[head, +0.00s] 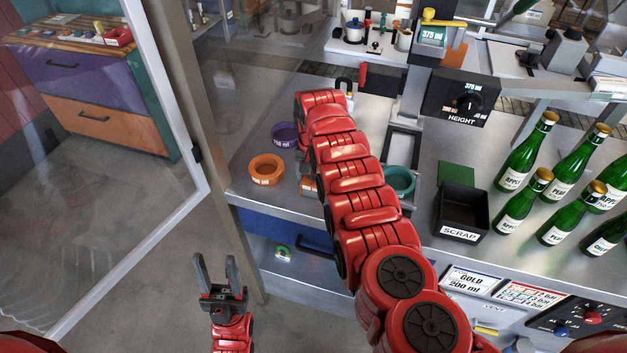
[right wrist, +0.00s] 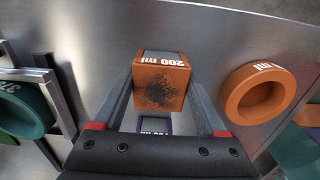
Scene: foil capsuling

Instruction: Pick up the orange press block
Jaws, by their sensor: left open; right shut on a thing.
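The orange press block (right wrist: 162,84), marked 200 ml, sits between the fingers of my right gripper (right wrist: 160,72), which is shut on it in the right wrist view. In the head view only a small orange part of the block (head: 308,186) shows beside my right arm; that arm hides the gripper. I cannot tell whether the block touches the bench. My left gripper (head: 216,264) is open and empty, low in front of the bench on the left.
An orange ring holder (head: 266,169) and a purple one (head: 285,134) stand left of my right arm, a teal one (head: 399,181) right of it. A black scrap bin (head: 461,212) and several green bottles (head: 520,160) stand further right. The height press (head: 462,98) rises behind.

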